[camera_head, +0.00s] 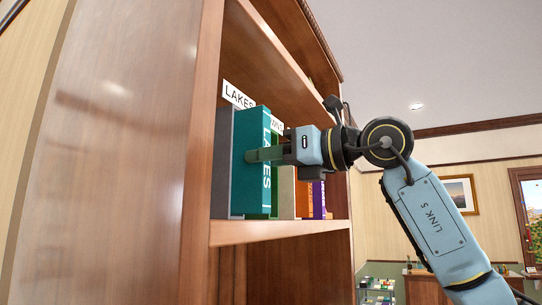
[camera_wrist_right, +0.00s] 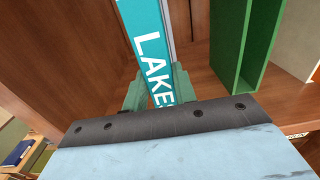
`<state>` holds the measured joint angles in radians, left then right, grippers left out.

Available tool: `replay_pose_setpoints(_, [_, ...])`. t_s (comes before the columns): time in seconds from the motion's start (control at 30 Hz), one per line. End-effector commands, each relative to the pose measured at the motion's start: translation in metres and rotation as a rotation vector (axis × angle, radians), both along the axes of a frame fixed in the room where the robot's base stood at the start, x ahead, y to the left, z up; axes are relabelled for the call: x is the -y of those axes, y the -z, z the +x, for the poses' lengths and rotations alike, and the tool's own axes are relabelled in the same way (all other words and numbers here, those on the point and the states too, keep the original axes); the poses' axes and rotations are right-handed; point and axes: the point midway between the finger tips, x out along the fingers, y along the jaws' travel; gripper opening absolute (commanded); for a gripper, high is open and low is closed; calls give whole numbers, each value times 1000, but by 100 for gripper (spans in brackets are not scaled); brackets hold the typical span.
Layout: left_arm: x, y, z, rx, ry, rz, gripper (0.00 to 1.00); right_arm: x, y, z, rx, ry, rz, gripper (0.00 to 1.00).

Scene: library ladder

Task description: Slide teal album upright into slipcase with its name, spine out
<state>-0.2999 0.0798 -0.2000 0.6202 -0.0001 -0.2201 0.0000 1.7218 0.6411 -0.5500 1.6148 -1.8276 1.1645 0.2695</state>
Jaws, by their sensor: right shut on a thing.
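The teal album (camera_head: 244,165) stands upright on the shelf with its spine, lettered LAKES, facing out. It also shows in the wrist view (camera_wrist_right: 143,18). My right gripper (camera_head: 264,155) is shut on the album's spine end, one finger on each side; the fingers (camera_wrist_right: 160,92) also show in the wrist view. A grey slipcase (camera_head: 221,165) stands at the album's left and behind it, under a white label reading LAKES (camera_head: 238,96). The album sticks out in front of the slipcase; how deep it sits inside is hidden. My left gripper is not in view.
A green slipcase (camera_wrist_right: 243,45) with an open front stands right of the album. Orange (camera_head: 302,195) and purple (camera_head: 319,200) items stand further right. The bookcase's side panel (camera_head: 200,150) rises close on the left; the shelf's front edge (camera_head: 275,232) runs below.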

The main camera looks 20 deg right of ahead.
Motion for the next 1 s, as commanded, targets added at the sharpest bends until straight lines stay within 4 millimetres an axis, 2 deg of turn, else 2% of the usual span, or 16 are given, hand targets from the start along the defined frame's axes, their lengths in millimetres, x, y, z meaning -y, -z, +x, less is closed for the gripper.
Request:
replay_pose_setpoints(0.93, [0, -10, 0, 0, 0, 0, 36, -15, -2, 17, 4, -1, 2, 0])
replay_pose_setpoints(0.97, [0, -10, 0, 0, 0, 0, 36, -15, -2, 17, 4, -1, 2, 30])
replay_pose_setpoints(1.0, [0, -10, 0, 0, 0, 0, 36, -15, -2, 16, 4, -1, 2, 35])
